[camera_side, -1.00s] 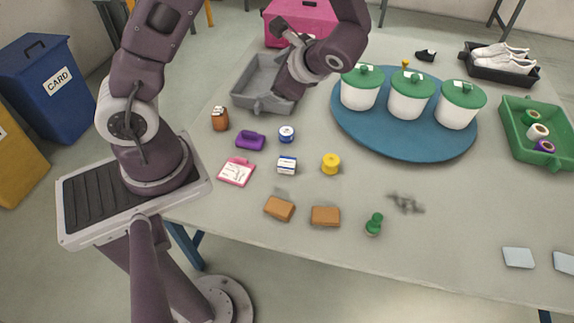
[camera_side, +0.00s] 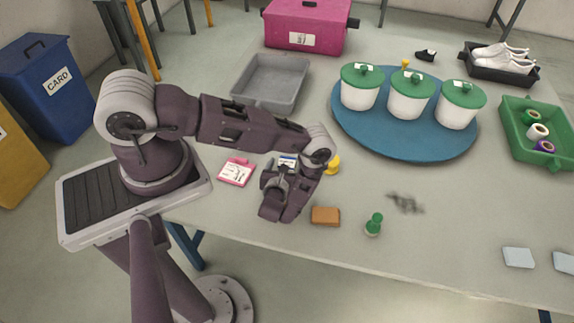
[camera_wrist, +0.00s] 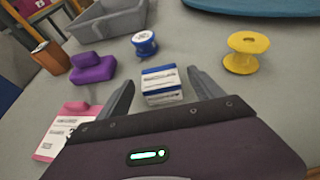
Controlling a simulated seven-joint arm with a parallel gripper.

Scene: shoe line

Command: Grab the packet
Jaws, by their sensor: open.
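A small white-and-blue packet (camera_wrist: 161,85) stands on the table, seen in the wrist view between my two fingers. My gripper (camera_wrist: 159,82) is open, with one finger to the left of the packet and one to the right, and a gap shows on both sides. In the side view the packet (camera_side: 287,161) is partly hidden by my gripper (camera_side: 284,170), which is low over the table at its near side. I cannot tell whether the fingers touch the table.
A blue-and-white spool (camera_wrist: 144,43), purple item (camera_wrist: 93,68), pink labelled item (camera_wrist: 68,128), brown container (camera_wrist: 50,58) and yellow spool (camera_wrist: 246,52) stand around the packet. A brown block (camera_side: 325,216) and green-topped piece (camera_side: 374,224) lie nearby. The grey tray (camera_side: 271,103) is empty.

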